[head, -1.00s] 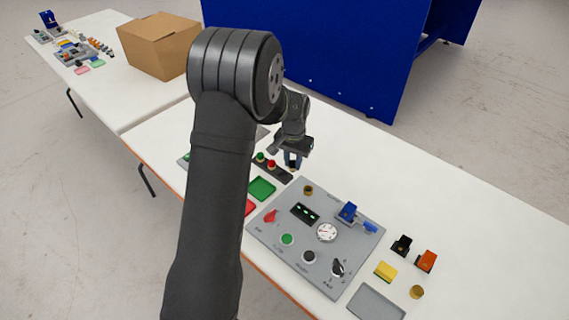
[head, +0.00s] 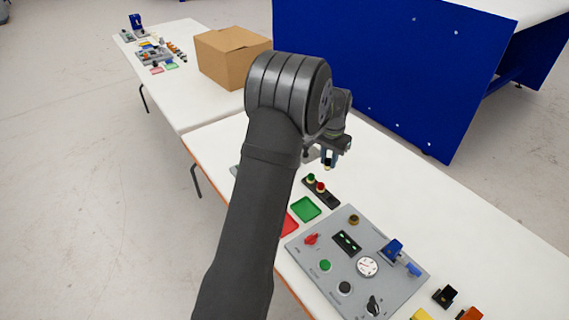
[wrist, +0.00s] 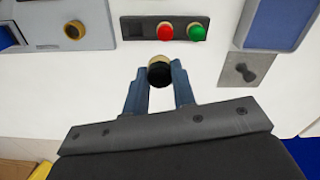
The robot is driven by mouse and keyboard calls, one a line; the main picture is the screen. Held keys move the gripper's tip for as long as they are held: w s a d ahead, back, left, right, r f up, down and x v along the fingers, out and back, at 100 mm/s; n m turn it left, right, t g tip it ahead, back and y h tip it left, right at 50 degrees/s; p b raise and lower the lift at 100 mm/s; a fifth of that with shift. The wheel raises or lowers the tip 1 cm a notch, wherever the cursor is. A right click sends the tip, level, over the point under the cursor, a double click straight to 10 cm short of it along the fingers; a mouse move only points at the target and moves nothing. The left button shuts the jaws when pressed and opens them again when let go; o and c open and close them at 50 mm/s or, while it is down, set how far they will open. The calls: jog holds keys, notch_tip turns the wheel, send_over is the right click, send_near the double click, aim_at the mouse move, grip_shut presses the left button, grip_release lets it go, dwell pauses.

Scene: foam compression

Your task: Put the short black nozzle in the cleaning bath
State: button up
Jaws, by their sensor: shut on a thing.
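My gripper (head: 328,164) is above the white table, just behind the nozzle rack. In the wrist view my gripper (wrist: 159,86) is shut on a short black nozzle (wrist: 160,76) with a pale brass-coloured end, held between the fingertips. In the head view the nozzle shows only as a small dark and pale spot under the fingers. A blue-grey tray with a raised rim (wrist: 245,28), possibly the cleaning bath, is at the upper right of the wrist view. In the head view my arm hides most of that area.
The dark rack (wrist: 185,19) holds a red nozzle (wrist: 165,32) and a green nozzle (wrist: 196,33), with an empty-looking place beside them. A grey plate (wrist: 262,59) lies near the tray. A green tray (head: 306,208), a red tray (head: 288,224) and a control panel (head: 330,275) stand nearer.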

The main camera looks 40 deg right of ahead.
jog(key=w+a+f, duration=0.2)
jog(key=w, duration=0.5)
jog(key=w+a+f, duration=0.2)
jog(key=w, duration=0.5)
jog(key=w+a+f, duration=0.2)
jog(key=w, duration=0.5)
jog(key=shift+w+f, duration=0.1)
jog(key=shift+f, duration=0.3)
jog(key=shift+w+f, duration=0.1)
jog(key=shift+f, duration=1.95)
jog(key=shift+f, duration=0.15)
jog(key=o, duration=0.7)
notch_tip(320, 180, up, 12)
jog(key=shift+r, duration=0.2)
